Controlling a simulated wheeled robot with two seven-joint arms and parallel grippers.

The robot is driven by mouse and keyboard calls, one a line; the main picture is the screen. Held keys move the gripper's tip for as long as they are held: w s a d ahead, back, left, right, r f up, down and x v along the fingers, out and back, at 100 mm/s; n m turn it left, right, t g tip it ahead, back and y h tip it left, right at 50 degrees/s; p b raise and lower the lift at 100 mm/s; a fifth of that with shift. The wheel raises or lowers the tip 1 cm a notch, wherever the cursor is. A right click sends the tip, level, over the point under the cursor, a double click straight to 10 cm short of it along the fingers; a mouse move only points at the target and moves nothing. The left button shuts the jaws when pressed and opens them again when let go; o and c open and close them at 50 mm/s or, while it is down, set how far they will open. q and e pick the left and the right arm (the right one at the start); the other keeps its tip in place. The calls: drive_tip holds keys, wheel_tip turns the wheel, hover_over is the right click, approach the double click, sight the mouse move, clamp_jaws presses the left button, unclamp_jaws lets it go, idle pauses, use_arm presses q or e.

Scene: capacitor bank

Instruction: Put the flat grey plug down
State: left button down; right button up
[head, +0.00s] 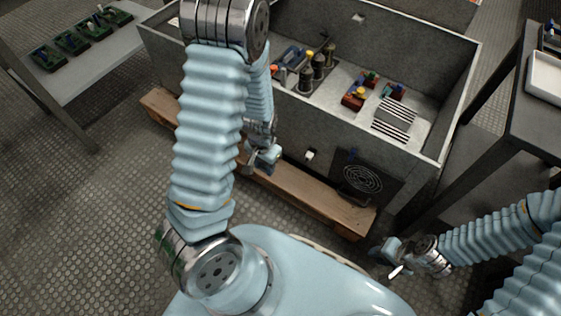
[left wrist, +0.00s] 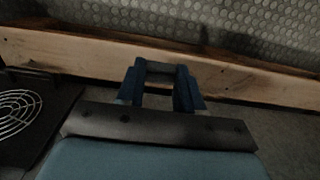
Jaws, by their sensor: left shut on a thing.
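My left gripper (head: 262,158) hangs in front of the grey bin's near wall, above the wooden plank. In the left wrist view its two blue fingers (left wrist: 161,82) close on a small dark grey piece (left wrist: 161,67), which bridges the fingertips; this looks like the flat grey plug. The plug's full shape is hidden, and it is too small to make out clearly in the head view. The wooden plank (left wrist: 120,55) crosses the wrist view beyond the fingertips. My right gripper (head: 391,262) is low at the right over the floor, and its jaw opening is unclear.
A grey-walled bin (head: 420,170) holds dark cylinders (head: 318,64), striped blocks (head: 397,112) and small coloured parts. A black fan grille (head: 362,179) is on its near wall. A grey table (head: 110,62) with green boards (head: 72,42) stands left. A dark table (head: 515,100) stands right.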

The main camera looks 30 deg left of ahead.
use_arm(q)
drive_tip(key=b, duration=0.2)
hover_over(279, 169)
drive_tip(key=f, duration=0.4)
drive_tip(key=s+f, duration=0.1)
drive_tip(key=f, duration=0.1)
drive_tip(key=shift+f, duration=0.4)
drive_tip(key=f, duration=0.2)
drive_tip(key=f+b, duration=0.1)
drive_tip(key=f, duration=0.1)
drive_tip(key=shift+w, duration=0.4)
drive_tip(key=shift+r, duration=0.15)
drive_tip(key=shift+f+b, duration=0.45)
drive_tip(key=shift+f, duration=0.15)
drive_tip(key=c, duration=0.7)
unclamp_jaws()
drive_tip(key=shift+r, duration=0.15)
